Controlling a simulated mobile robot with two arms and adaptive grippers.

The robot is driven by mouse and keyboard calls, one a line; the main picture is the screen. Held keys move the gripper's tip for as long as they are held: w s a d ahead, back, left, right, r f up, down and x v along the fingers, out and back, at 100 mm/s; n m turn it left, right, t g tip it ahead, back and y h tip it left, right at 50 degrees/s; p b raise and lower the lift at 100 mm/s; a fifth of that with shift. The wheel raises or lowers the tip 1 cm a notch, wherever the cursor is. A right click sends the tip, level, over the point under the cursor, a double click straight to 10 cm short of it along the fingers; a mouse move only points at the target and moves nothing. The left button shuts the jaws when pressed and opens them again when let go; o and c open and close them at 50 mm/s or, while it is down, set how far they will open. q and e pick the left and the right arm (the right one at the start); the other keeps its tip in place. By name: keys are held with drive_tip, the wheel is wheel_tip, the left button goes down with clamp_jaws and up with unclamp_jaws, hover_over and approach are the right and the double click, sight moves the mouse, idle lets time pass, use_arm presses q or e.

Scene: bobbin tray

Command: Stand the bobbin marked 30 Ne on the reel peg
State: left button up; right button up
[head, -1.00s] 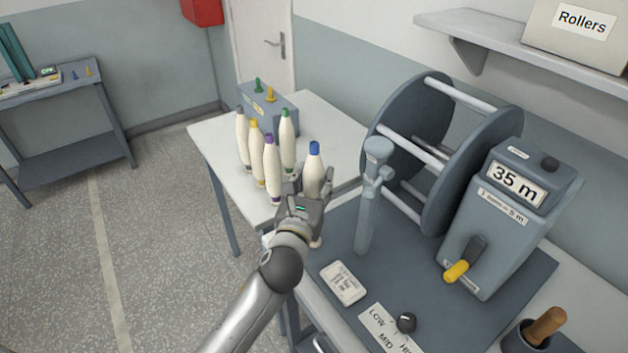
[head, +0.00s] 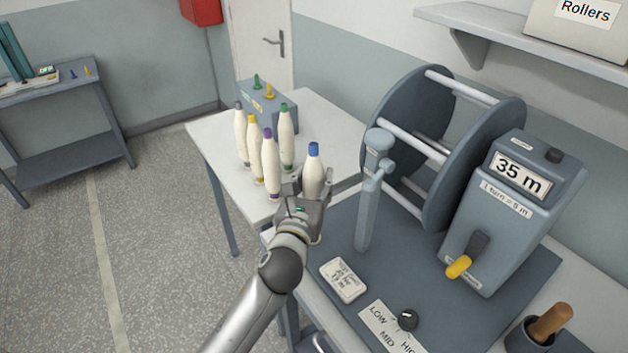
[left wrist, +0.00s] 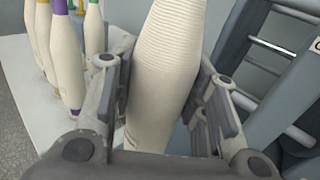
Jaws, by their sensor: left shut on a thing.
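My left gripper (head: 302,190) is shut around the middle of a cream bobbin with a blue tip (head: 313,165), which stands upright in it. The bobbin also fills the middle of the left wrist view (left wrist: 168,70), between the two fingers. Its foot is hidden by my gripper in the head view, and no 30 Ne mark can be read on it. The grey reel (head: 440,170) stands to the right, with an upright grey post (head: 369,205) in front, just right of the held bobbin. I cannot make out the reel peg. My right gripper is not in view.
Several other bobbins stand on the white table (head: 325,120) left of my gripper, with purple (head: 270,165), yellow (head: 255,150), green (head: 286,140) and grey tips.

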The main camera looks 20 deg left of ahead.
use_arm(q)
drive_tip(key=shift+f+b, duration=0.5)
drive_tip(key=shift+f, duration=0.35)
drive_tip(key=shift+f+b, duration=1.2)
drive_tip(key=shift+f, duration=0.55)
drive_tip(key=o, duration=1.1)
drive_tip(key=shift+o, duration=0.2)
drive_tip(key=shift+s, duration=0.1)
drive_tip(key=s, duration=1.2)
drive_tip(key=shift+d, duration=0.4)
drive_tip(key=shift+w, duration=0.1)
